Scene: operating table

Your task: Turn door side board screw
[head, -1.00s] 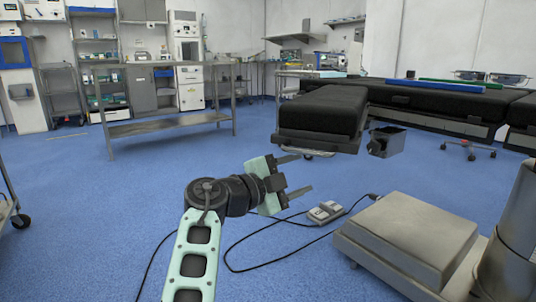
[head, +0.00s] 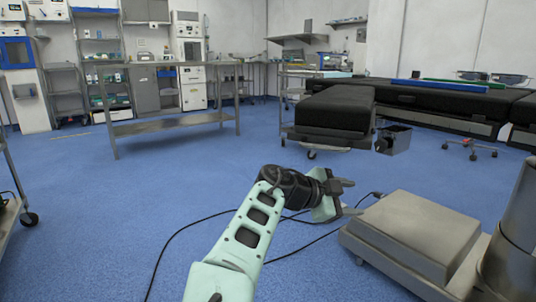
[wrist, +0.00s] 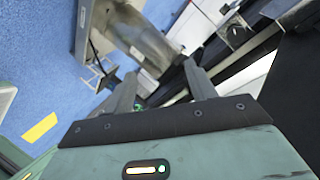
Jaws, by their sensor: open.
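My gripper (head: 357,197) is open and empty at the end of my pale green arm, above the blue floor. Its two fingers are also seen apart in the wrist view (wrist: 162,70), with nothing between them. The operating table's black padded section (head: 335,106) stands beyond the gripper, clearly apart from it. A longer black padded section (head: 435,98) extends to the right behind it. I cannot make out any side board screw in either view; it is too small or hidden.
A grey metal base (head: 412,235) with a column (head: 515,240) stands at the right front, close to my gripper. A black cable (head: 170,242) lies on the floor. A steel table (head: 175,125) stands at the left back. The floor between is open.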

